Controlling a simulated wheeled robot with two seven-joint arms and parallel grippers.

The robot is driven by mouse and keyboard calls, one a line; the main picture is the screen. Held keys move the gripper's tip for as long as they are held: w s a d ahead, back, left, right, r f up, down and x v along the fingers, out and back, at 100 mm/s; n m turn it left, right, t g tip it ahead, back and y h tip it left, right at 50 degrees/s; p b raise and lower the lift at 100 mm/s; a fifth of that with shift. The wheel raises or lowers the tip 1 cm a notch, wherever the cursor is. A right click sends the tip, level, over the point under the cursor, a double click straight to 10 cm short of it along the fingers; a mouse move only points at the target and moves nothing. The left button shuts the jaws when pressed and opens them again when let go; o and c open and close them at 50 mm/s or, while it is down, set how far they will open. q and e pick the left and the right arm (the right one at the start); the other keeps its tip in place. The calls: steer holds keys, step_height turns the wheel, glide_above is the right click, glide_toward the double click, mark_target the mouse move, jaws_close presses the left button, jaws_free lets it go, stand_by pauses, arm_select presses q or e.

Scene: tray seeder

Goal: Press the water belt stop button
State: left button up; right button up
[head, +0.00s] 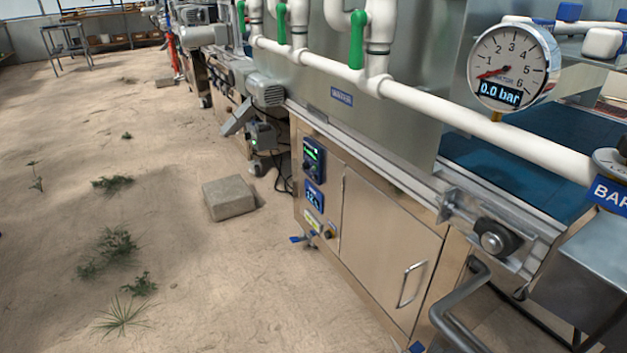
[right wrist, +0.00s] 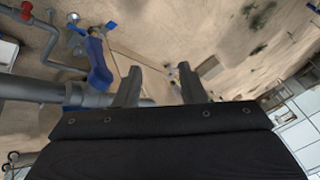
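The water station's steel cabinet (head: 390,240) stands right of centre in the head view, under a blue label plate (head: 341,96). Its narrow left face carries a dark control unit with a green display (head: 313,160), a blue display (head: 314,195) and a yellow label (head: 312,220). A small dark round control (head: 329,233) sits beside the yellow label. These are too small for me to tell which is the stop button. My right gripper (right wrist: 158,85) shows in the right wrist view with its fingers apart and nothing between them. My left gripper is not in view.
White pipes with green valve handles (head: 357,40) and a round gauge reading 0.0 bar (head: 513,68) run above the cabinet. A bent metal bar (head: 462,310) stands out at the lower right. A stone block (head: 228,197) lies on the sandy floor, which is mostly clear leftward.

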jaws_close()
stand_by(1.8)
